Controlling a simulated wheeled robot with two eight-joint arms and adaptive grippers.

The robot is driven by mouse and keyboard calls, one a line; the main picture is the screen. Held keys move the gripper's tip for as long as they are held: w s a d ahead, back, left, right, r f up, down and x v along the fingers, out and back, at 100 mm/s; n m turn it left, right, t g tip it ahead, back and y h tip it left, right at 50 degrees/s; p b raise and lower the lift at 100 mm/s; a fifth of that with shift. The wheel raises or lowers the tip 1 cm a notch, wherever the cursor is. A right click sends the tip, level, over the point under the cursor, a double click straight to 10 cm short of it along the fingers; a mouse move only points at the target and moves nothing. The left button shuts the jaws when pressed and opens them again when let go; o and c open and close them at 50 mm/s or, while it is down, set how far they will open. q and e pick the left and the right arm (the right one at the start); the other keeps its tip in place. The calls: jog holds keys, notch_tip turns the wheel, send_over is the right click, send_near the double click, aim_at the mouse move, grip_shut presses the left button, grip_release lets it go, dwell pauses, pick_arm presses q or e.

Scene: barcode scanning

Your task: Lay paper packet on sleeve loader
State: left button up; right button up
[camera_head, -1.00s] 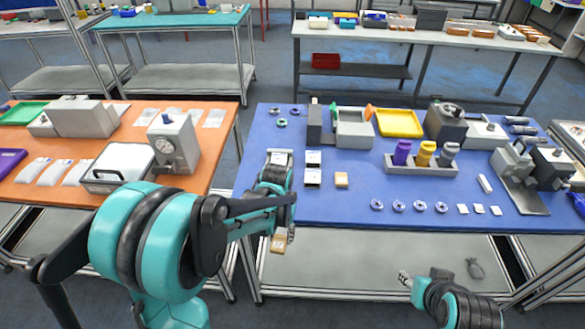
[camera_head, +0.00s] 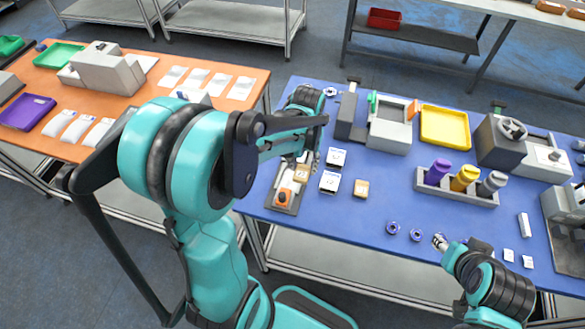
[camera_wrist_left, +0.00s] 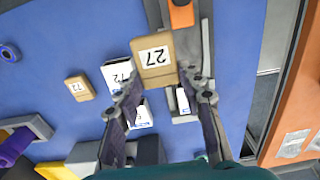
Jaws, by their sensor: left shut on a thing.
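My left gripper (camera_head: 308,158) is shut on a small brown paper packet (camera_head: 302,173) with a white label. In the left wrist view the packet (camera_wrist_left: 155,58) shows the number 27, upside down, between the fingertips (camera_wrist_left: 165,85). The grey sleeve loader (camera_head: 278,205), with an orange block on it, lies at the left front of the blue table. The packet is over or beside its far part; I cannot tell if they touch. The loader's orange block (camera_wrist_left: 181,14) shows past the packet in the wrist view. My right gripper (camera_head: 441,242) is low at the table's front, its jaws unclear.
Two white-labelled boxes (camera_head: 329,182) and another small brown packet (camera_head: 361,188) lie right of the loader. A bottle rack (camera_head: 430,187), a yellow tray (camera_head: 444,126) and grey machines stand further right. Blue tabletop is clear around (camera_head: 390,185) the middle.

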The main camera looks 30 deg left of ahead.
pick_arm(q)
send_over(291, 175)
notch_tip(291, 175, down, 3)
jog(key=shift+d+f+b, duration=0.1)
jog(key=shift+d+b, duration=0.05)
jog(key=shift+b, duration=0.2)
jog(key=shift+f+b, duration=0.55)
jog(key=shift+f, duration=1.45)
jog(key=shift+s, duration=0.1)
jog(key=shift+f+b, duration=0.6)
jog(key=shift+b, duration=0.05)
jog(key=o, duration=1.2)
jog(key=shift+o, duration=0.5)
jog(key=shift+r, duration=0.1)
